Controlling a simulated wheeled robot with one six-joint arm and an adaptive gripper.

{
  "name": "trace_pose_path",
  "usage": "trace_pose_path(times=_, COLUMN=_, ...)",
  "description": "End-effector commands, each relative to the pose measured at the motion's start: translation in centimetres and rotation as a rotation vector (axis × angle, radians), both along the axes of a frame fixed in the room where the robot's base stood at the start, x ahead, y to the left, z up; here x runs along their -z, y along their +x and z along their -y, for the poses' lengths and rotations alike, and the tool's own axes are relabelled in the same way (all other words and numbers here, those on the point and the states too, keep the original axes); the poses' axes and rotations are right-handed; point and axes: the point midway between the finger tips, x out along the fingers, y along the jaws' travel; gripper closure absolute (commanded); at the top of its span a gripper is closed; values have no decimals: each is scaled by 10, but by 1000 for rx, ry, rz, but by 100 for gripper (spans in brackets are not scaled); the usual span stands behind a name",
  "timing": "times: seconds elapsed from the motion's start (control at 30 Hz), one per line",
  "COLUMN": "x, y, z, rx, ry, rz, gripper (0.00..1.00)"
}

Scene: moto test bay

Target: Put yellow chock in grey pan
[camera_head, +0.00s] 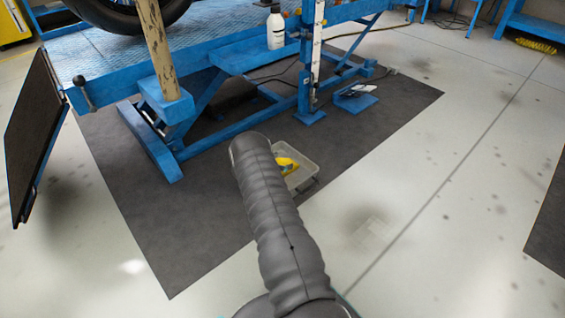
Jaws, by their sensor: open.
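The grey pan (303,180) is on the dark mat just right of my arm, which hides its left part. A yellow thing (287,164), which looks like the yellow chock, shows at the pan's left side against my arm. It overlaps the pan in the picture and seems to be inside it, but I cannot tell whether it rests on the pan's bottom. Part of it is hidden. My arm reaches up the middle of the picture, and my gripper is not in view.
A blue lift (222,45) with a wheel on it stands behind the pan. A white bottle (275,28) stands on its side step. A blue foot pedal (355,103) is on the dark mat (180,240).

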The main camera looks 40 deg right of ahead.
Motion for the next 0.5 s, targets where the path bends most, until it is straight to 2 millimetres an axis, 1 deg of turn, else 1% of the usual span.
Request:
trace_pose_path(times=0.17, x=-12, y=-1, z=-27, rx=-5, ry=1, rz=-2, gripper=11)
trace_pose_path(times=0.4, x=-30, y=-5, z=-72, rx=-4, ry=0, rz=-2, gripper=11)
trace_pose_path(times=0.5, x=-37, y=-6, z=-87, rx=-4, ry=0, rz=-2, gripper=11)
